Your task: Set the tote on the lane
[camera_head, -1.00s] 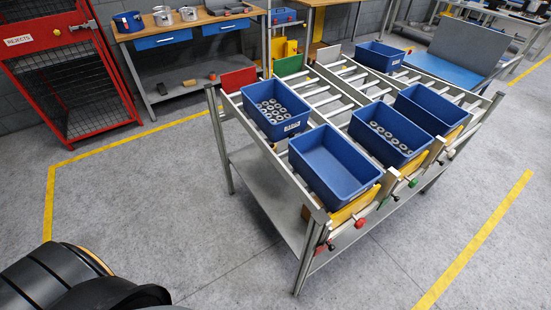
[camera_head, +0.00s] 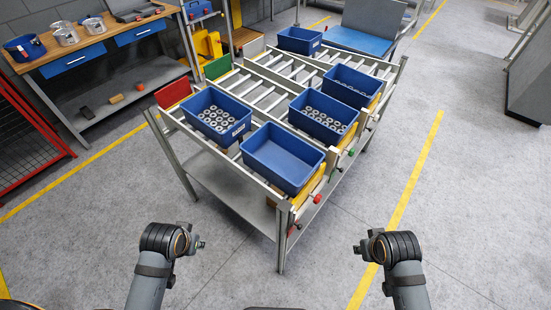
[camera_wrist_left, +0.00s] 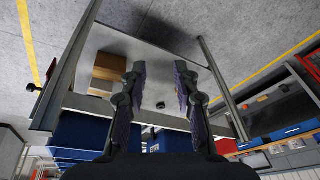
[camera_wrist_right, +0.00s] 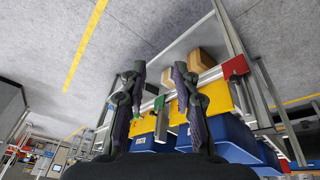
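Blue totes stand on a roller rack (camera_head: 180,150) in the head view. The nearest tote (camera_head: 270,165) looks empty. A labelled tote (camera_head: 233,131) behind it to the left holds several grey rings. Another tote with rings (camera_head: 315,128) stands to the right. A fourth tote (camera_head: 345,92) is farther right, its contents partly hidden. One more tote (camera_head: 300,46) is at the rack's far end. My left gripper (camera_wrist_left: 160,70) and my right gripper (camera_wrist_right: 160,70) are open and empty in their wrist views, apart from the totes. Their fingers do not show clearly in the head view.
Red (camera_head: 172,92) and green (camera_head: 218,67) plates mark the rack's left end. Brown boxes (camera_wrist_left: 108,70) lie on the lower shelf. A workbench (camera_head: 95,45) with metal pots stands back left, beside a red cage (camera_head: 25,150). Floor in front and right is clear.

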